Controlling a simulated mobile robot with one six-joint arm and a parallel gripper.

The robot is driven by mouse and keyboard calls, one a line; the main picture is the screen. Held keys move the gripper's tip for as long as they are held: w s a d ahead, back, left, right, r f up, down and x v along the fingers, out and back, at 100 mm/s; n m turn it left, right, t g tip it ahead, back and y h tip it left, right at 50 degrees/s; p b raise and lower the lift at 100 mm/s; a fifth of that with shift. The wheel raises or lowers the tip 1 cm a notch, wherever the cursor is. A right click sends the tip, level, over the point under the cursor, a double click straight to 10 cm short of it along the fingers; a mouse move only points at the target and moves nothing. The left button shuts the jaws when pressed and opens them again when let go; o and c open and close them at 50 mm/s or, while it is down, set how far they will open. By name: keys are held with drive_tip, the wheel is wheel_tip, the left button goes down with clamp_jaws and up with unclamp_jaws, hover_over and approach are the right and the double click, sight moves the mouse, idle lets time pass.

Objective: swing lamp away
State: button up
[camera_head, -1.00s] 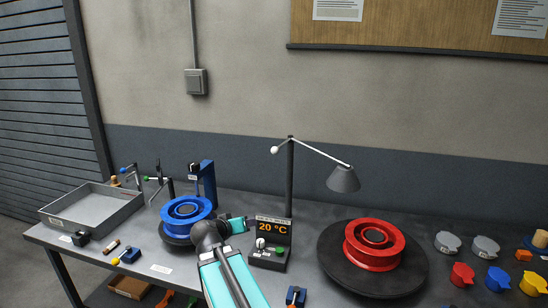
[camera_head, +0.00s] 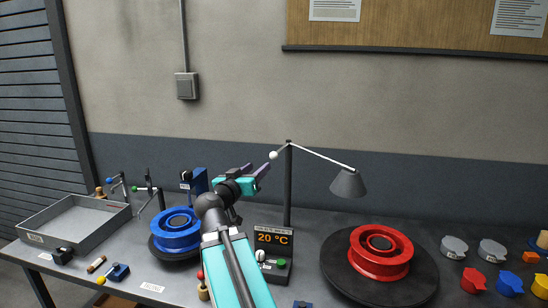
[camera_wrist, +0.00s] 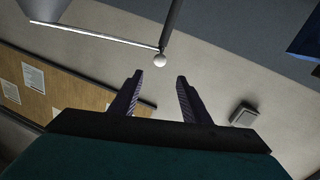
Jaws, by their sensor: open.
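The lamp has a grey cone shade (camera_head: 349,183) on a thin white arm, mounted on a dark upright post (camera_head: 288,190). Its shade hangs beside and above the red wheel (camera_head: 380,250). A white ball (camera_head: 273,155) sits on the short end of the lamp arm, left of the post. My gripper (camera_head: 257,170) is raised close to the ball, open and empty. In the wrist view the ball (camera_wrist: 159,60) lies just beyond and between the open fingertips (camera_wrist: 159,76). The shade (camera_wrist: 45,8) is partly cut off at the top left there.
A blue wheel (camera_head: 176,230) stands left of my arm, by a blue stand (camera_head: 199,180). A display reading 20 °C (camera_head: 273,238) stands below the post. A grey tray (camera_head: 75,226) is at the left. Coloured caps (camera_head: 473,280) lie at the right.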

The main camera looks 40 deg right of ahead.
sight(272, 156)
drive_tip(key=shift+d, duration=0.15)
drive_tip(key=p+x, duration=0.5)
drive_tip(key=x, duration=0.7)
drive_tip(key=shift+w+d, duration=0.1)
drive_tip(key=shift+d, duration=0.2)
drive_tip(key=shift+w+d+p, duration=0.2)
drive_tip(key=shift+d+p, duration=0.25)
drive_tip(key=shift+d, duration=0.1)
drive_tip(key=shift+c, duration=0.5)
clamp_jaws()
drive_tip(key=shift+a+f, duration=0.1)
drive_tip(key=shift+f, duration=0.05)
drive_tip(key=shift+w+a, duration=0.1)
